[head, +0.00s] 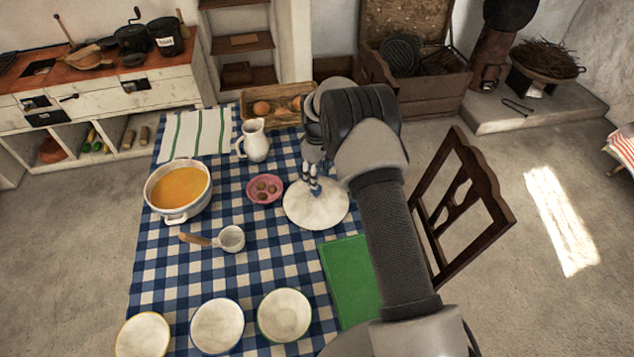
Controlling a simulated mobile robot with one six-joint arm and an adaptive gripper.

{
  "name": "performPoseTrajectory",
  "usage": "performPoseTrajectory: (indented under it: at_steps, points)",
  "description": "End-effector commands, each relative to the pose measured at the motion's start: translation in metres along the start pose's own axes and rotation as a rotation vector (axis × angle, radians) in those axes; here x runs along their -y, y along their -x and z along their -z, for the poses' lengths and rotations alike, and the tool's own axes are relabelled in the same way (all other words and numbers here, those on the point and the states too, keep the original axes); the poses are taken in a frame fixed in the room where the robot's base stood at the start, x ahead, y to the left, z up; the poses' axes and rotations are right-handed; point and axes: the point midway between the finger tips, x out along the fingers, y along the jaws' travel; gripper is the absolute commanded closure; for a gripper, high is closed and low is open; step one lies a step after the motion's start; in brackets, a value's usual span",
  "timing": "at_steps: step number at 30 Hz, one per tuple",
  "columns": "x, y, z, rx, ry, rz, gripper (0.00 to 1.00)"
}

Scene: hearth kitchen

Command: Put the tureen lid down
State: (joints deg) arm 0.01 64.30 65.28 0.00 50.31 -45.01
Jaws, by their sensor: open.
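The white tureen lid (318,214) appears to lie flat on the blue-and-white checked tablecloth (205,272), right of the small pink dish. My gripper (314,188) points down at the lid's middle with its fingers open. The fingers and arm hide the lid's knob, so I cannot tell whether they are around it or touching it. The tureen (173,213) stands uncovered to the left, full of orange soup (180,187).
A pink dish (256,197) with brown pieces, a ladle (231,239) and a white jug (256,144) stand nearby. A green book (347,277) lies below the lid. Several bowls (285,315) line the front. A wooden chair (487,190) stands at the right.

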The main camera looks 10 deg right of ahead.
Motion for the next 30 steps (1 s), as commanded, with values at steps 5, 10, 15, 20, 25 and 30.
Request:
performPoseTrajectory:
  at_steps: [5, 10, 15, 20, 25, 30]
  points:
    - [0.0, 0.031, 0.0, 0.0, 0.0, 0.0, 0.51]
    - [0.0, 0.049, 0.0, -0.002, -0.006, -0.002, 0.51]
    - [0.008, 0.111, -0.008, -0.032, -0.067, -0.03, 0.51]
    - [0.035, 0.201, -0.035, -0.078, -0.181, -0.066, 0.51]
    - [0.078, 0.279, -0.079, -0.134, -0.308, -0.099, 0.51]
    - [0.132, 0.332, -0.133, -0.196, -0.433, -0.126, 0.51]
